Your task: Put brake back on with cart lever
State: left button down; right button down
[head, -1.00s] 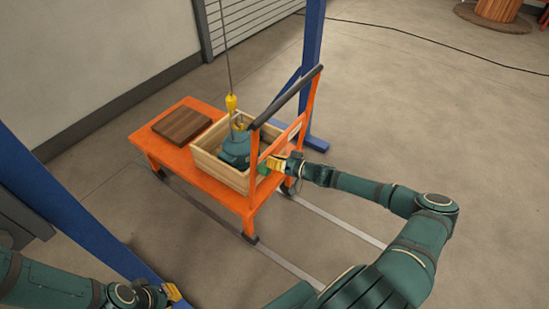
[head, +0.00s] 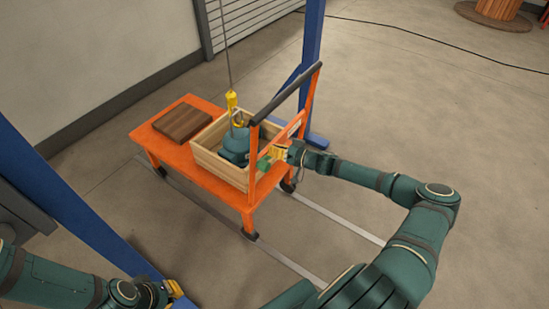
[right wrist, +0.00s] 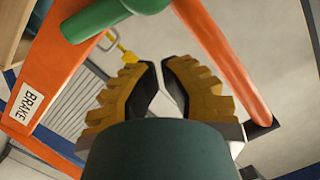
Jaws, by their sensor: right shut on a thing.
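The orange cart (head: 205,180) stands on the floor with its dark push handle (head: 285,95) at the right end. A green lever (head: 263,166) is at the cart's handle frame. It also shows at the top of the right wrist view (right wrist: 110,17), near a white BRAKE label (right wrist: 26,104) on an orange post. In the right wrist view (right wrist: 163,80) the fingers are nearly together, and the contact is not clear. My left gripper (head: 174,290) is low at the left, its jaws unclear.
A wooden crate (head: 220,178) on the cart holds a teal pump (head: 236,146) under a yellow hoist hook (head: 232,100). A brown wooden block (head: 182,123) lies on the cart's left end. Blue gantry posts (head: 310,60) stand nearby.

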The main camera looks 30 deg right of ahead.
jog(key=v, duration=1)
jog(key=shift+d+r+p, duration=0.15)
jog(key=shift+r+p, duration=0.25)
jog(key=shift+p, duration=0.05)
jog(key=s+a+f+g+y, duration=0.1)
jog(key=a+f+g, duration=0.15)
jog(key=a, duration=0.65)
jog(key=s+a+f+n+g+y, duration=0.1)
jog(key=a+g, duration=0.3)
jog(key=a, duration=0.5)
jog(key=s+a+f+g+y, duration=0.1)
jog(key=a+f+g, duration=0.15)
jog(key=a, duration=0.75)
jog(key=s+a+f+g+h, duration=0.1)
jog(key=s+a+g+h, duration=0.15)
jog(key=s+a, duration=0.4)
jog(key=s+d+r+m+g+h, duration=0.1)
jog(key=s+r+h, duration=0.1)
jog(key=s+h, duration=0.2)
jog(key=shift+s+d+m, duration=0.3)
jog(key=shift+s+d, duration=0.1)
jog(key=shift+s, duration=1.45)
jog(key=shift+r+h, duration=0.1)
jog(key=shift+h, duration=0.15)
